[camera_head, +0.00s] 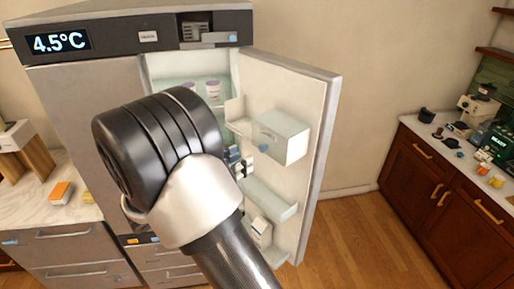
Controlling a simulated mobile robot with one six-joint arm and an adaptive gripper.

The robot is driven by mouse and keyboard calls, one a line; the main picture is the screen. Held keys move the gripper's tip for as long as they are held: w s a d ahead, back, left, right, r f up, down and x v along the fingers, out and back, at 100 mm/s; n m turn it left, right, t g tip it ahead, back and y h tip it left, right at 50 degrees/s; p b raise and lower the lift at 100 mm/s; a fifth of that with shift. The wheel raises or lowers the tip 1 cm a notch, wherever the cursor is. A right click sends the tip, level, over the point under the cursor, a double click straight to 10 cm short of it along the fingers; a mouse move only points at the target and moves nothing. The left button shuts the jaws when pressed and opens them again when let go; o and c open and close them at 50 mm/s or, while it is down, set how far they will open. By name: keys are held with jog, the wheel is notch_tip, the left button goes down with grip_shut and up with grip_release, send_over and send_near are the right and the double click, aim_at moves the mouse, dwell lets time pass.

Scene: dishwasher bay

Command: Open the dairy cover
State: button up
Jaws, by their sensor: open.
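The dairy cover (283,138) looks like the pale, boxy front of a compartment on the inner side of the open fridge door (318,130). It appears closed, with a small bluish tab on its left part. My arm's dark joint and silver link fill the middle of the view, left of the cover and apart from it in the picture. My gripper cannot be made out; it seems hidden behind the arm. Small blue, white and dark pieces show beside the arm, below and left of the cover, too small to identify.
The fridge (85,105) stands open, its door swung right. Two lidded tubs (212,90) stand on an inner shelf. A lower door bin (270,198) sits under the cover. Counters flank both sides; the wooden floor (350,235) right of the door is clear.

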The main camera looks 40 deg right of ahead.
aim_at(261, 149)
jog(key=d+p, duration=0.1)
jog(key=d, duration=0.6)
jog(key=shift+d, duration=0.3)
jog(key=shift+c, duration=0.2)
grip_shut()
